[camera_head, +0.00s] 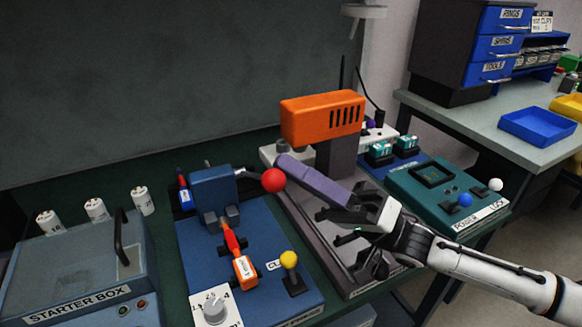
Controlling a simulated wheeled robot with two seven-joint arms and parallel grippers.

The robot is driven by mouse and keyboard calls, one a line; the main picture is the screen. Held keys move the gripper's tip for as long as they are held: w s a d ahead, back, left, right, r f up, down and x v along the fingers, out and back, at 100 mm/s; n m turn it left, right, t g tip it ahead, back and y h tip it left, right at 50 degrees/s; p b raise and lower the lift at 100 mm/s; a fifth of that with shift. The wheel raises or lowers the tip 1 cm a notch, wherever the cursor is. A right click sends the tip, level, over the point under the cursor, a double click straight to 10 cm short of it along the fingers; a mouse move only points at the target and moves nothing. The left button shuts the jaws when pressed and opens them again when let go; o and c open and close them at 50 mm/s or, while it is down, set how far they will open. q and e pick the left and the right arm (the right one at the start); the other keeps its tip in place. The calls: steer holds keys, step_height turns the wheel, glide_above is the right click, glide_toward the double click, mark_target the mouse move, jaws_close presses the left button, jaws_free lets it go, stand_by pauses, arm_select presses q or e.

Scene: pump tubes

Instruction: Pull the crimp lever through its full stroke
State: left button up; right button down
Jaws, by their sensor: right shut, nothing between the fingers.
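An orange-headed press (322,118) stands on a grey base at the middle of the bench. A long purple lever (312,180) slopes from the press's left side down to the right. A red ball knob (272,180) sits on a metal arm of the blue unit to its left. I cannot tell from labels which one is the crimp lever. My right gripper (337,213) reaches in from the right, just below the purple lever's lower end. It is shut and empty. Whether it touches the lever I cannot tell. My left gripper is not in view.
The blue unit (212,190) carries a yellow knob (289,260) and an orange-and-red piece (243,268). A starter box (75,270) stands at left, with white canisters (95,209) behind. A teal power panel (445,190) is at right. A side table (500,130) stands behind.

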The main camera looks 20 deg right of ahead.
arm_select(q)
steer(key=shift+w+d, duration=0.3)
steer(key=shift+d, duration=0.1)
arm_select(e)
steer(key=shift+s+f+n+g+y, duration=0.35)
steer(key=shift+f+n+g+y, duration=0.15)
steer(key=shift+f+n, duration=0.1)
arm_select(q)
steer(key=shift+b, duration=0.3)
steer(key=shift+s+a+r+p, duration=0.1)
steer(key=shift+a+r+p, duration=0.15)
steer(key=shift+p, duration=0.4)
arm_select(e)
steer(key=s+d+f, duration=0.2)
steer(key=s+d, duration=0.6)
steer(key=d, duration=0.5)
steer(key=shift+s+d+f, duration=0.15)
steer(key=shift+d+f, duration=0.25)
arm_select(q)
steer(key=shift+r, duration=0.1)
